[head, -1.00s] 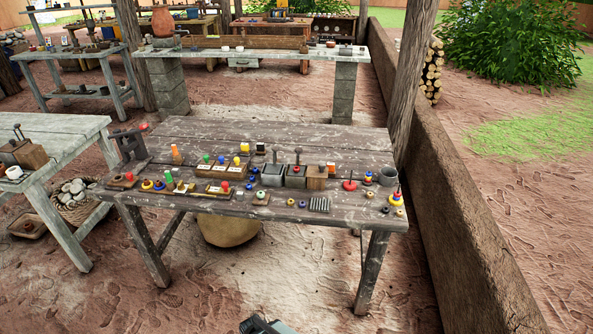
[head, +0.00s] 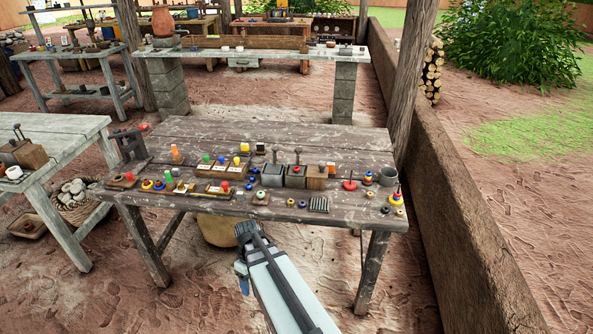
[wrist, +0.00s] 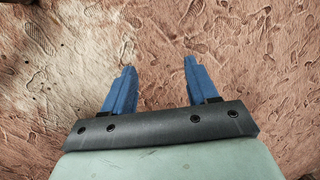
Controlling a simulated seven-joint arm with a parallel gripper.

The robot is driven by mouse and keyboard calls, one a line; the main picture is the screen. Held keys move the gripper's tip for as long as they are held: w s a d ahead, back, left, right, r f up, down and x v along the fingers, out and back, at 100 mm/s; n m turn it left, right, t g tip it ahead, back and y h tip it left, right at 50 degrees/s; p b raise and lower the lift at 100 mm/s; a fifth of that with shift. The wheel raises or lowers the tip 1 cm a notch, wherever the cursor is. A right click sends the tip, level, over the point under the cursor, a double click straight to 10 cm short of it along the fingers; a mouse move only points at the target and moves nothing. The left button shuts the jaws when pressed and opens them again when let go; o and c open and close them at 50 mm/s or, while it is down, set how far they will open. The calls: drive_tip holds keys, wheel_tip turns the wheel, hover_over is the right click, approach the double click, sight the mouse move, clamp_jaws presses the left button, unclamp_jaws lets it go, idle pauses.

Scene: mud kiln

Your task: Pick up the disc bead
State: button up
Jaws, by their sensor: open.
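I cannot tell for sure which piece is the disc bead. A pale bead (head: 261,196) sits on a small block. My gripper (wrist: 158,65) is open and empty in the wrist view, its two blue fingers apart over bare ground. In the head view, my arm reaches up from the bottom, with the gripper in front of the table's front edge.
Grey boxes with handles (head: 273,176) stand mid-table. A red disc with a stem (head: 350,185), a grey cup (head: 388,177) and a ring stack (head: 395,198) are at right.

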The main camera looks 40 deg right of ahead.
drive_tip(key=w+d+r+n+t, duration=0.1)
drive_tip(key=w+d+r, duration=0.45)
drive_tip(key=r, duration=0.35)
wheel_tip(320, 180, up, 25)
drive_tip(key=m+t+h, duration=0.1)
drive_tip(key=m+h, duration=0.1)
drive_tip(key=m, duration=0.3)
hover_over(297, 163)
drive_tip(key=s+a, duration=0.2)
drive_tip(key=f, duration=0.7)
drive_tip(key=shift+s+a+f, duration=0.1)
drive_tip(key=shift+a+f, duration=0.1)
drive_tip(key=shift+f, duration=0.15)
drive_tip(key=shift+s+d+f, duration=0.15)
drive_tip(key=shift+f, duration=2.45)
clamp_jaws()
drive_tip(key=shift+r, duration=0.1)
